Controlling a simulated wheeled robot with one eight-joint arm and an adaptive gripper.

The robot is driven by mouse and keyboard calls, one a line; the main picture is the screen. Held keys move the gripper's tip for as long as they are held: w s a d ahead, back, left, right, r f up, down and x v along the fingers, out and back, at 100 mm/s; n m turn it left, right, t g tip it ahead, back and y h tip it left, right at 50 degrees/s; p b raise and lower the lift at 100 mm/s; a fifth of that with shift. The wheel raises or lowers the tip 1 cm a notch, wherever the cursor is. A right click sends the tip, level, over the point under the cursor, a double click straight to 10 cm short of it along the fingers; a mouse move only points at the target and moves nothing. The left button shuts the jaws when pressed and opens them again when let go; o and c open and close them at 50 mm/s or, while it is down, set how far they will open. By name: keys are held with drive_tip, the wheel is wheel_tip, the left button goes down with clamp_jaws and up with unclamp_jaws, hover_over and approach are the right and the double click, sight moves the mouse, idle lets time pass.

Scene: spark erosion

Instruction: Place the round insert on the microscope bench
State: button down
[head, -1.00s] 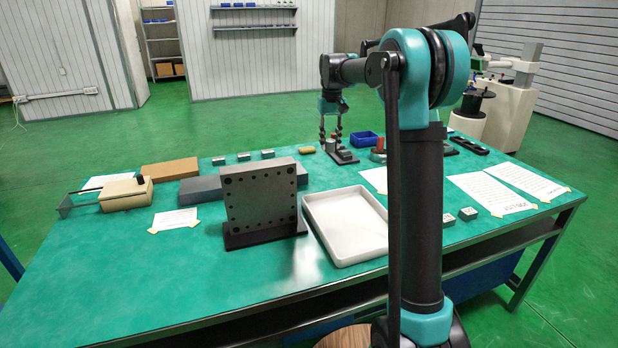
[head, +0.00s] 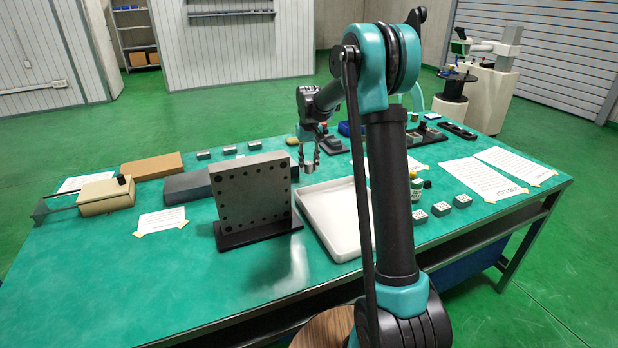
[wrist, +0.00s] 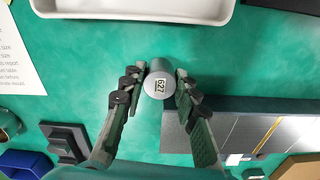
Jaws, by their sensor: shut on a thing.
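The round insert is a short grey cylinder with a pale top marked 627 (wrist: 159,86). My gripper (wrist: 161,82) is shut on it, with one finger on each side. In the head view my gripper (head: 309,165) hangs over the green table, behind the upright drilled plate and near the white tray's far left corner. The insert (head: 309,168) shows small between the fingertips there, apart from the table. A microscope-like machine (head: 487,48) stands on a pale pedestal at the far right, away from the table. I cannot tell for certain that this is the microscope bench.
The drilled plate (head: 252,196) stands on the table (head: 120,290) left of the white tray (head: 312,222). Small marked blocks (head: 441,209), bottles (head: 416,188) and papers (head: 484,178) lie to the right. Green floor (head: 560,130) is open beyond the table.

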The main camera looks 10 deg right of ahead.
drive_tip(key=shift+f, duration=2.8)
drive_tip(key=c, duration=1.1)
unclamp_jaws()
drive_tip(key=shift+f, duration=0.15)
drive_tip(key=shift+c, duration=0.2)
